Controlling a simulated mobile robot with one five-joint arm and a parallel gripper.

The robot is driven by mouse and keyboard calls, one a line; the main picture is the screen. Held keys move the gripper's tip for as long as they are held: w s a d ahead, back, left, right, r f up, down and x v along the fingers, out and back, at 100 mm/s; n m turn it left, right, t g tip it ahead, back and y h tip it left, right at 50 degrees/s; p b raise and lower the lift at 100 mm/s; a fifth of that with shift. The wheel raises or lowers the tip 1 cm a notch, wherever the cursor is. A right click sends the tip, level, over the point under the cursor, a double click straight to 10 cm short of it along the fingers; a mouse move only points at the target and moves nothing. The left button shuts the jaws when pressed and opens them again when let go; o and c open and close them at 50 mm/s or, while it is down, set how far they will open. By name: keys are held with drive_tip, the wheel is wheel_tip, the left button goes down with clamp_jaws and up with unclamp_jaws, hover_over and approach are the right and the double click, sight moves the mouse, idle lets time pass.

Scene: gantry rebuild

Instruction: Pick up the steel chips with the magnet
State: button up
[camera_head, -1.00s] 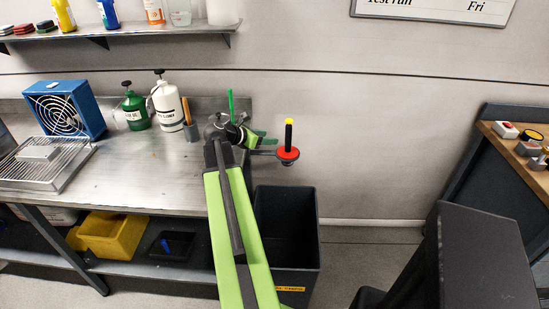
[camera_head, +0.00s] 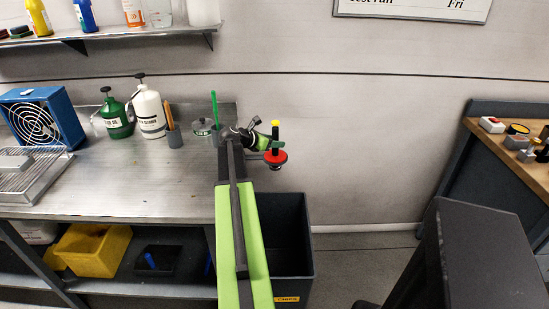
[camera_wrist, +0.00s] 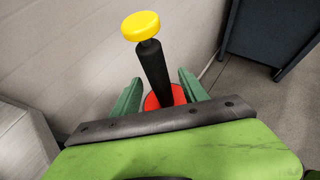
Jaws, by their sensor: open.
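The magnet (camera_head: 275,157) has a red disc, a black upright handle and a yellow knob. It sits on a grey bracket at the bench's right end, beside the bin. In the wrist view its yellow knob (camera_wrist: 141,26) and black handle rise in front of me, with the red disc partly hidden. My gripper (camera_head: 268,142) is at the handle. Its green fingers (camera_wrist: 160,92) are apart, one on each side of the handle, and not closed on it. Small dark specks (camera_head: 137,180) lie on the steel bench (camera_head: 185,190); they are too small to identify surely.
A dark bin (camera_head: 290,235) with an orange label stands below the magnet. A blue fan (camera_head: 40,120), a wire-topped tray (camera_head: 28,172), a green can (camera_head: 117,118) and a white can (camera_head: 149,110) are on the bench. A wooden-topped control desk (camera_head: 520,165) is at right.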

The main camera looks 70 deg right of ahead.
sight(280, 152)
drive_tip(key=b+x, duration=0.1)
drive_tip(key=x, duration=0.3)
drive_tip(key=shift+d+f+b, duration=0.1)
drive_tip(key=shift+f+b, duration=0.05)
drive_tip(key=shift+b, duration=0.2)
clamp_jaws()
